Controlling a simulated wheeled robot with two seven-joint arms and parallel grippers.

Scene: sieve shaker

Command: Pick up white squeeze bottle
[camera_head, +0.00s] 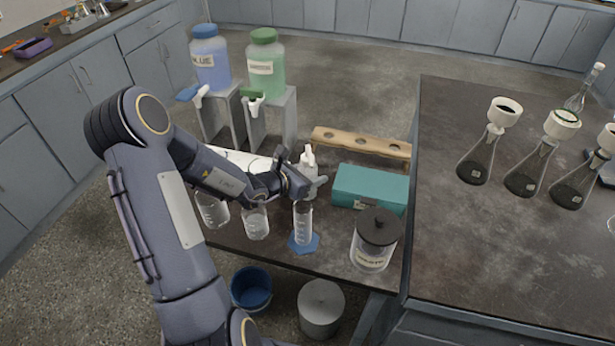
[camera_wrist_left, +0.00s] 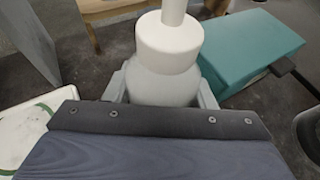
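The white squeeze bottle (camera_head: 308,174) stands upright on the low dark table, between the beakers and the teal box. In the left wrist view its white cap and pale shoulder (camera_wrist_left: 168,50) fill the top middle. My left gripper (camera_head: 306,172) is at the bottle, one finger on each side of its body. The fingers look spread wider than the bottle in the head view; contact is hard to judge. They also show in the left wrist view (camera_wrist_left: 163,92), flanking the bottle. The bottle's lower part is partly hidden. My right gripper is not in view.
The teal box (camera_head: 369,187) is close right of the bottle, a wooden rack (camera_head: 361,143) behind. Glass beakers (camera_head: 256,222), a cylinder (camera_head: 303,224) and a lidded jar (camera_head: 373,248) stand in front. Blue and green jugs (camera_head: 266,66) stand on grey stands behind.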

